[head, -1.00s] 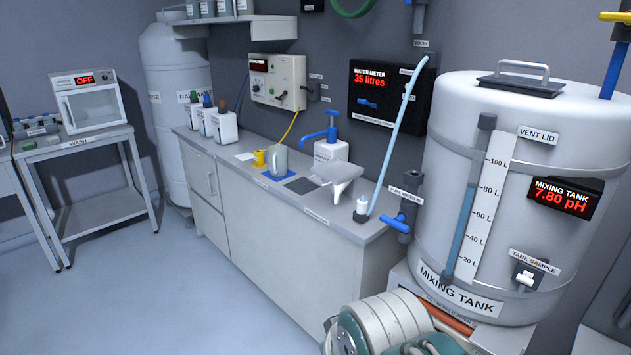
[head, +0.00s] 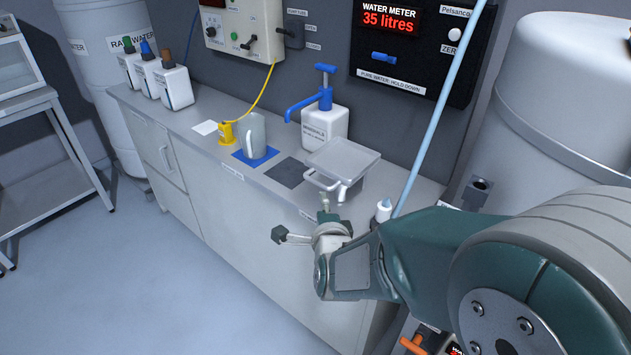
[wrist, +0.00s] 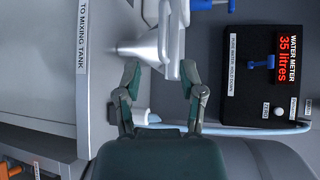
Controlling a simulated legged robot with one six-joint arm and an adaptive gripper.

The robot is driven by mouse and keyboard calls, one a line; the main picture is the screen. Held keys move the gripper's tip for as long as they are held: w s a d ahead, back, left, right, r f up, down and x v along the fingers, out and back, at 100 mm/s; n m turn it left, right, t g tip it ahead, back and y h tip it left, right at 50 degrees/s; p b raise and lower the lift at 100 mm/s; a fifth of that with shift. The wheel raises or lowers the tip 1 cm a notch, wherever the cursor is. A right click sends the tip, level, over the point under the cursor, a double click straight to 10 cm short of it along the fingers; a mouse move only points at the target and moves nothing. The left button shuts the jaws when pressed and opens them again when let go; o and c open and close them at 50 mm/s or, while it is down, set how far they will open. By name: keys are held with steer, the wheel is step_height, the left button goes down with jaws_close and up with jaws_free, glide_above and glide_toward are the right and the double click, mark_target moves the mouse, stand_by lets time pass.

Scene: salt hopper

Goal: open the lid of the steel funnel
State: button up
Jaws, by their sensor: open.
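The steel funnel (head: 348,178) stands on the counter, with its flat square lid (head: 343,158) lying closed on top. A bar handle (head: 322,186) sticks out at the lid's front side. My gripper (head: 303,221) is open and empty in front of the funnel, a little below the handle in the head view. In the wrist view my gripper (wrist: 160,72) has its two fingers spread, with the pale edge of the funnel and lid (wrist: 176,42) just ahead of and partly between the fingertips. Contact cannot be told.
A blue-pumped bottle (head: 325,122) stands behind the funnel, and a grey jug (head: 251,136) is on a blue mat to its left.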

mark_target(316, 183)
steer(key=shift+m, duration=0.4)
steer(key=x, duration=1.1)
steer(key=shift+a+r, duration=0.1)
steer(key=shift+r, duration=0.05)
steer(key=shift+s, duration=0.1)
jaws_close()
